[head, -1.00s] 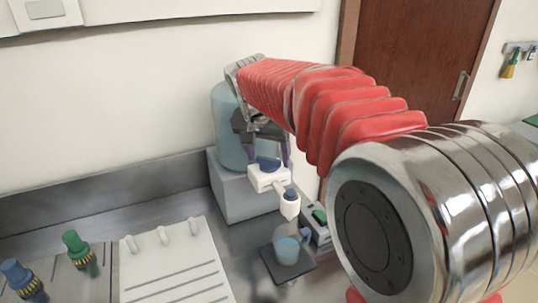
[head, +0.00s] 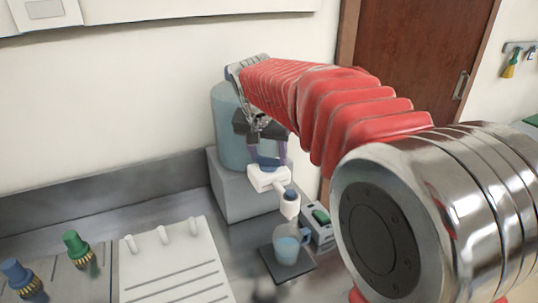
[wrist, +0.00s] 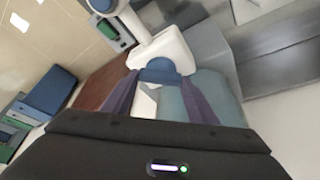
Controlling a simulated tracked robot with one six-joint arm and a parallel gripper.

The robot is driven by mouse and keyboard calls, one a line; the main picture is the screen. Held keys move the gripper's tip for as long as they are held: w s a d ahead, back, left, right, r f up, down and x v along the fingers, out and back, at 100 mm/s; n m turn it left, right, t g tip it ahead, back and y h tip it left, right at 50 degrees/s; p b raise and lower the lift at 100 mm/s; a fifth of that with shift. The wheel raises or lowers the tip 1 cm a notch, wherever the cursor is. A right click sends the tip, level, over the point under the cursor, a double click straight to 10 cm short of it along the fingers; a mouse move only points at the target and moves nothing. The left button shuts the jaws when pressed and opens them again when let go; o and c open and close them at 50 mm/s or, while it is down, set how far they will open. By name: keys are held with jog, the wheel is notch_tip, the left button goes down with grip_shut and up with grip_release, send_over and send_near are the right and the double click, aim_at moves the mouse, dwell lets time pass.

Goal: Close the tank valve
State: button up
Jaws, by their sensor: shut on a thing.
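The tank (head: 228,120) is a pale blue see-through vessel standing on a grey block. Its white valve (head: 263,181) sticks out at the front and carries a blue knob (head: 269,164). My gripper (head: 267,160) reaches down over the valve, with its purple fingers on either side of the knob and shut on it. The wrist view also shows the blue knob (wrist: 160,70) between the fingertips. The white spout ends in a second blue part (head: 291,196), above a clear mug (head: 287,248) holding bluish liquid. The fingers partly hide the knob's sides.
The mug stands on a dark square plate (head: 270,262). A grey box with a green switch (head: 321,216) is beside it. A white ridged board (head: 170,270) and green (head: 76,243) and blue (head: 15,272) taps are at the left. The wall is close behind.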

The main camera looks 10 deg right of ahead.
jog(key=shift+n, duration=0.3)
jog(key=n, duration=0.2)
jog(key=n+y, duration=0.1)
jog(key=shift+d+n+t+y, duration=0.15)
jog(key=shift+n+t+y, duration=0.15)
jog(key=shift+n, duration=0.1)
jog(key=shift+d+n+y, duration=0.15)
jog(key=shift+n+y, duration=0.55)
jog(key=shift+n, duration=1.1)
jog(key=o, duration=1)
jog(key=shift+o, duration=0.2)
